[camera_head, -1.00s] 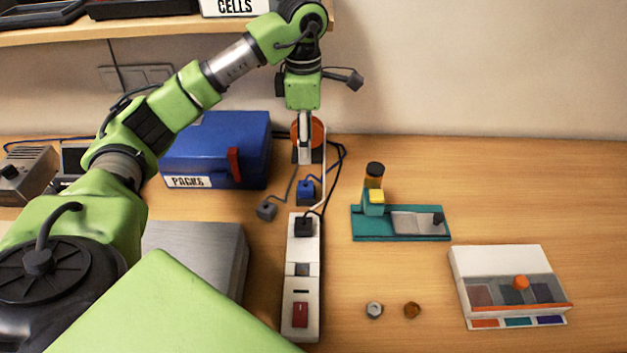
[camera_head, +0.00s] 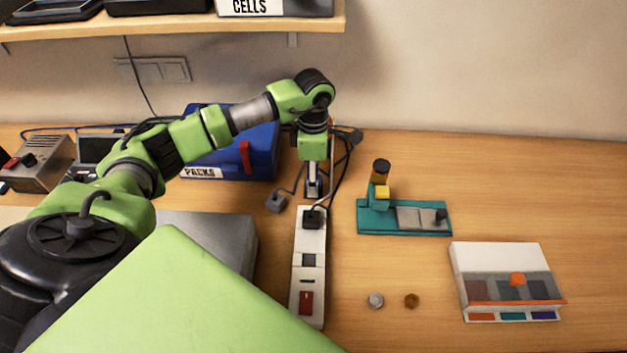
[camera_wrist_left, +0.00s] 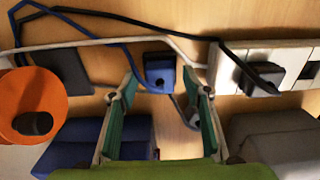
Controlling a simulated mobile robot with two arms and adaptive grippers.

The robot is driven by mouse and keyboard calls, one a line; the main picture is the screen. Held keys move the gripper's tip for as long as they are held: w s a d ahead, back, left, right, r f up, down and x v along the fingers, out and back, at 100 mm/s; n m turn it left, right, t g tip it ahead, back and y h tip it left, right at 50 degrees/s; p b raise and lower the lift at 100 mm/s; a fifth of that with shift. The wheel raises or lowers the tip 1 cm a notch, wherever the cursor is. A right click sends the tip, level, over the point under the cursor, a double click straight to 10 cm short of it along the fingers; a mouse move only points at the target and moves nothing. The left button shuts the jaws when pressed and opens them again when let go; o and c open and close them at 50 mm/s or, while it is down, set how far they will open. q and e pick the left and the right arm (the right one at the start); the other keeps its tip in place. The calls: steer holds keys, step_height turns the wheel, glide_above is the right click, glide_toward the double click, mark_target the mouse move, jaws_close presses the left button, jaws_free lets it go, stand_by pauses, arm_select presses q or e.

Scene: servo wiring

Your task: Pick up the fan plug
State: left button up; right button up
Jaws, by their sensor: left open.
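A blue plug (camera_wrist_left: 160,70) on a blue cord lies on the table in the left wrist view, between the fingertips of my left gripper (camera_wrist_left: 160,88). In the head view my left gripper (camera_head: 313,187) points down just behind the power strip (camera_head: 309,265) and mostly hides this plug. The fingers are open, one on each side of the plug; I see no contact. A grey plug (camera_head: 276,202) lies to the left of the strip. A black plug (camera_head: 312,218) sits in the strip's far socket. Which plug belongs to the fan is not marked. My right gripper is not in view.
A blue case (camera_head: 205,160) labelled PACKS stands behind my left arm. An orange round object (camera_wrist_left: 32,105) is beside the gripper in the wrist view. A teal fixture (camera_head: 375,220) and a white box (camera_head: 500,258) stand right. Cords cross near the plugs.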

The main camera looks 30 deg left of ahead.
arm_select(q)
steer(key=shift+f, duration=0.1)
steer(key=c, duration=1.2)
steer(key=shift+r+b, duration=0.55)
steer(key=r, duration=0.1)
steer(key=b, duration=0.1)
steer(key=r, duration=0.1)
steer(key=shift+s+d+r, duration=0.15)
steer(key=shift+s+r, duration=0.1)
steer(key=shift+r, duration=0.1)
steer(key=s+d+r+b, duration=0.1)
steer(key=s+r, duration=0.2)
steer(key=s, duration=0.1)
steer(key=s+d+r+b, duration=0.1)
steer(key=s+d+r, duration=0.1)
steer(key=s+r, duration=0.1)
steer(key=s+d+r+b, duration=0.2)
steer(key=s+r, duration=0.1)
steer(key=s, duration=0.2)
steer(key=shift+s+d+r, duration=0.1)
steer(key=shift+s+r, duration=0.05)
steer(key=shift+s, duration=0.1)
